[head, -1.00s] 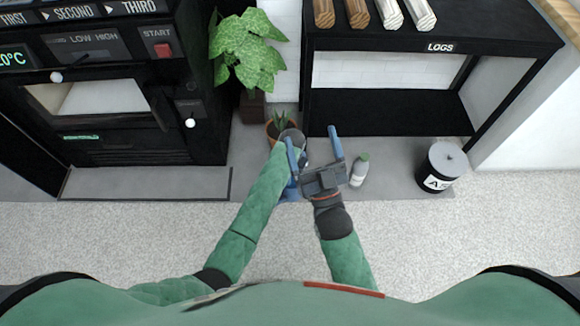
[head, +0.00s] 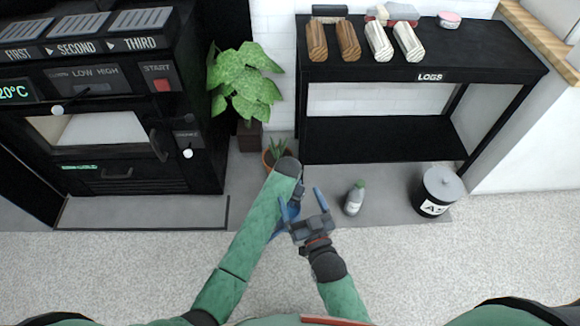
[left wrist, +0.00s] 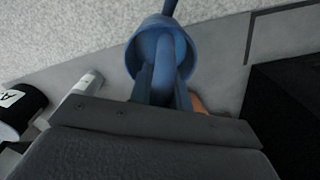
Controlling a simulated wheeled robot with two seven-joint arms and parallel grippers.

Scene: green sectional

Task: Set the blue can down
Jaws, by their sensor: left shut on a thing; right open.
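The blue can (left wrist: 160,45) shows in the left wrist view as a round, open blue vessel with a thin spout or handle reaching up. My left gripper (left wrist: 163,78) is shut on it. In the head view only a little of the blue can (head: 290,213) shows, between my left forearm and my right gripper. My left fingers are mostly hidden there. My right gripper (head: 300,195) is open and empty, close to the can in the picture. I cannot tell whether the can touches the floor.
A small potted plant (head: 276,153) stands just beyond my left arm. A white bottle with a green cap (head: 355,198) and a black ash bin (head: 439,191) stand to the right on the grey floor strip (head: 395,207). A black log shelf (head: 390,137) and an oven (head: 110,130) stand behind.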

